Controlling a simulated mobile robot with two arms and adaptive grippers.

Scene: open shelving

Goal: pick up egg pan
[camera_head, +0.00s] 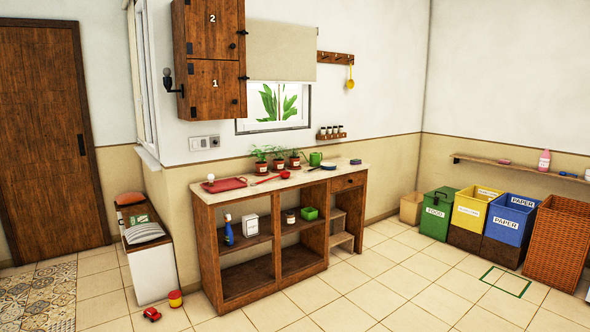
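No pan is clear enough for me to name it surely as the egg pan. A small red long-handled item (284,174), possibly a pan, lies on the light top of the wooden shelving counter (310,182), in front of the potted plants. It is too small to make out its form. A dark, thin item (322,167) lies to its right, also too small to identify. Neither of my grippers is in view.
A red tray (224,185) lies at the counter's left end. Potted plants (278,162) and a green watering can (315,159) stand at its back. A toy car (152,314) and a small can (175,299) are on the floor. Tiles before the counter are clear.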

